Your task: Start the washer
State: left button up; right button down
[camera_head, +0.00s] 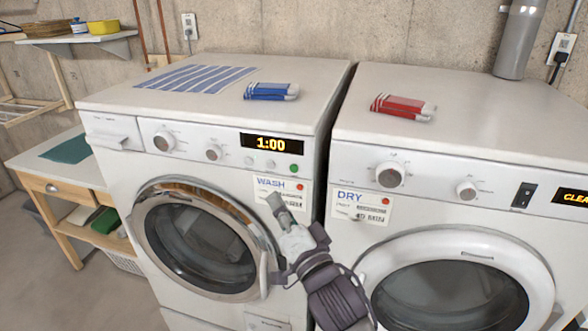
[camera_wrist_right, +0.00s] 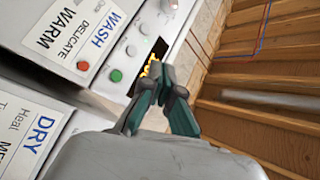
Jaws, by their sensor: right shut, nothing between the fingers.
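The washer (camera_head: 110,165) is the left white machine, with a round glass door (camera_head: 200,248) that looks shut. Its display (camera_head: 270,143) reads 1:00. A green button (camera_head: 294,168) sits at the right end of its panel, beside small white buttons and above the WASH label (camera_head: 283,187). My right gripper (camera_head: 274,202) is shut and empty, in front of the washer just below the green button and over part of the label. In the right wrist view the shut fingers (camera_wrist_right: 166,80) partly cover the display, and the green button (camera_wrist_right: 116,76) is left of them, apart. My left gripper is not in view.
The dryer (camera_head: 343,150) stands close on the right, with a DRY label (camera_head: 360,205) and a round door. Folded blue (camera_head: 271,91) and red (camera_head: 403,107) cloths and a striped cloth (camera_head: 196,78) lie on top. A wooden table (camera_head: 52,188) stands at left.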

aim_at(294, 168)
jog(key=shift+w+d+b, duration=0.15)
jog(key=shift+w+d, duration=0.3)
jog(key=shift+w, duration=0.9)
jog(key=shift+w+d+b, duration=0.15)
jog(key=shift+w+d, duration=0.3)
jog(key=shift+w, duration=0.95)
jog(key=shift+w+d+b, duration=0.15)
jog(key=shift+w+d, duration=0.3)
jog(key=shift+w, duration=0.9)
jog(key=shift+w, duration=0.15)
jog(key=shift+w+d, duration=0.15)
jog(key=shift+w, duration=0.1)
